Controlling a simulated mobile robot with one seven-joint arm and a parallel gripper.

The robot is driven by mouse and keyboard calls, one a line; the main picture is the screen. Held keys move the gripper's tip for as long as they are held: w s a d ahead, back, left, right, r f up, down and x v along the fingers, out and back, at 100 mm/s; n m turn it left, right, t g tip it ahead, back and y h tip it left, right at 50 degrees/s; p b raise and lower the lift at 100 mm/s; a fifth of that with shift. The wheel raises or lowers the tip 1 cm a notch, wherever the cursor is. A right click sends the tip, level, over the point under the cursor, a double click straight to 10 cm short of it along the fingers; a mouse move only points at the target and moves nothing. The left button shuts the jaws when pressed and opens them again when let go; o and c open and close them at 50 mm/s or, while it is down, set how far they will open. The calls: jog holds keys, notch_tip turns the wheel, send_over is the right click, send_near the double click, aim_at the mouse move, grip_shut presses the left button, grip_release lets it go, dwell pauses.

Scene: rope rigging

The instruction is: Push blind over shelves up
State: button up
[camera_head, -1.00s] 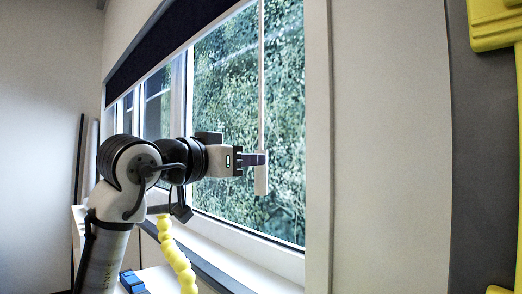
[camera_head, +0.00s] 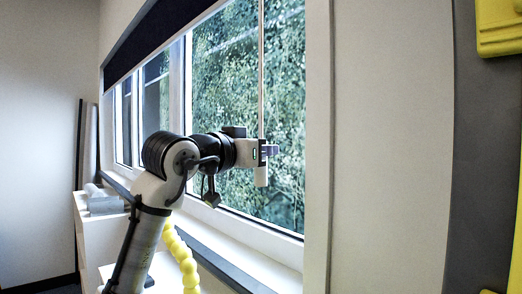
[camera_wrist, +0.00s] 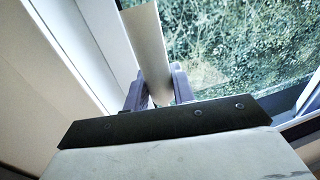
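The dark blind (camera_head: 150,40) is rolled at the top of the window, covering only its upper strip. A thin pale rod (camera_head: 261,80) hangs from the top of the picture in front of the glass and ends in a white handle (camera_head: 261,176). My gripper (camera_head: 271,150) is at the handle's upper part, its purple fingers reaching just past it. In the wrist view the pale handle (camera_wrist: 147,45) runs between my two fingers (camera_wrist: 160,88), which press close on both sides. The handle's top is hidden in the head view.
The window frame (camera_head: 317,150) and wall stand close to the right of my gripper. The sill (camera_head: 250,262) runs below. A yellow beaded hose (camera_head: 181,255) and a white cabinet (camera_head: 90,235) stand lower left. Yellow parts (camera_head: 498,28) are at the right edge.

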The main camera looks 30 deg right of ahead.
grip_shut()
notch_tip(320, 180, up, 17)
jog(key=p, duration=0.2)
jog(key=shift+p, duration=0.3)
jog(key=shift+a, duration=0.1)
jog(key=o, duration=0.7)
grip_release()
jog(key=shift+o, duration=0.4)
jog(key=shift+f, duration=0.15)
jog(key=b+v, duration=0.4)
jog(key=v, duration=0.9)
jog(key=shift+s+a+b, duration=0.2)
jog(key=shift+a+b, duration=0.1)
jog(key=shift+b, duration=0.05)
